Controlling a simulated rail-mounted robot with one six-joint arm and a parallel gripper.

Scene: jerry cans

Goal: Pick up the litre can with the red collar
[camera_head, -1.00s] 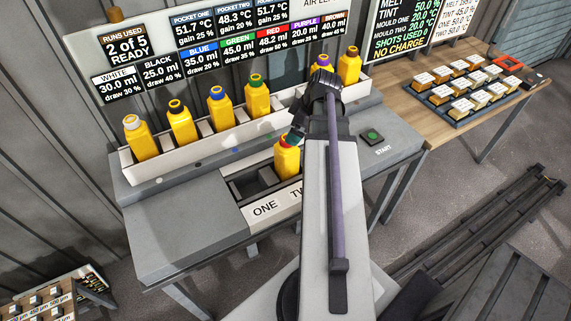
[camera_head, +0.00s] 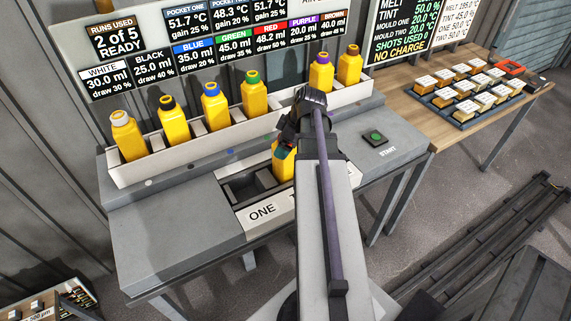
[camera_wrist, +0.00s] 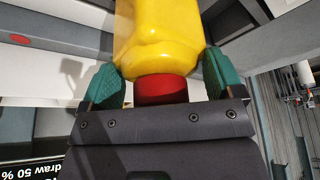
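The yellow can with the red collar (camera_wrist: 160,30) lies between my gripper's two green fingers in the wrist view, its red collar (camera_wrist: 161,90) facing the palm. My gripper (camera_wrist: 163,72) has one finger on each side of the can's shoulder. Whether the fingers press on it or only straddle it is not clear. In the head view the can (camera_head: 283,163) stands in the pocket by the label TWO, at the front of the bench. My gripper (camera_head: 287,143) covers its collar there, and my arm hides part of the can.
Other yellow cans stand in the rack behind: white (camera_head: 127,137), black (camera_head: 173,123), blue (camera_head: 217,107), green (camera_head: 254,95), purple (camera_head: 320,73) and brown (camera_head: 349,66). The pocket at ONE (camera_head: 240,190) is empty. A green START button (camera_head: 376,137) sits to the right.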

